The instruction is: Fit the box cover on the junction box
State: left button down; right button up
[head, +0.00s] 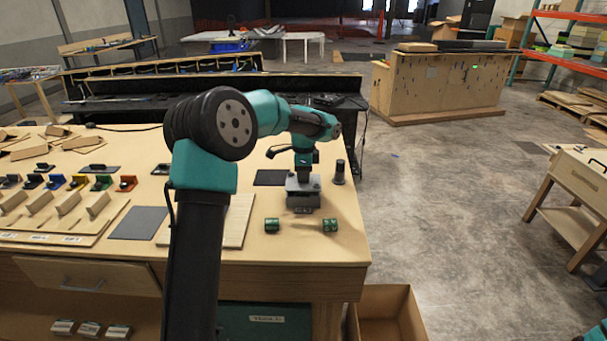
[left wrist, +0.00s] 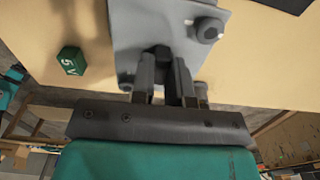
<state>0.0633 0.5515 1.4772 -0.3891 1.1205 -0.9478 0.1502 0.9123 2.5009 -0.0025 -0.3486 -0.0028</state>
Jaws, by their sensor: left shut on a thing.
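My left gripper (head: 303,180) points down over the worktop and is shut on a dark knob-like part of a grey plate, which I take to be the box cover (left wrist: 135,25). The fingers (left wrist: 165,85) show close together in the left wrist view. In the head view a grey box-like shape (head: 303,202) sits directly under the gripper, near the table's right end. I cannot tell cover from junction box there, or whether they touch. A round dark knob (left wrist: 206,30) shows at the plate's right edge.
Two green blocks (head: 272,225) (head: 330,225) lie in front of the box; one, marked 5 V (left wrist: 72,60), shows in the wrist view. A black cylinder (head: 339,172) stands to the right. Dark pads (head: 138,222) and coloured parts (head: 103,182) lie left. An open carton (head: 385,310) is below.

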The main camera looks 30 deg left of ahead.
pick_arm(q)
jog(key=shift+f, duration=1.15)
dwell(1.8)
jog(key=c, duration=1)
grip_release()
jog(key=shift+c, duration=0.2)
jog(key=shift+r, duration=0.15)
notch_tip(320, 180, up, 17)
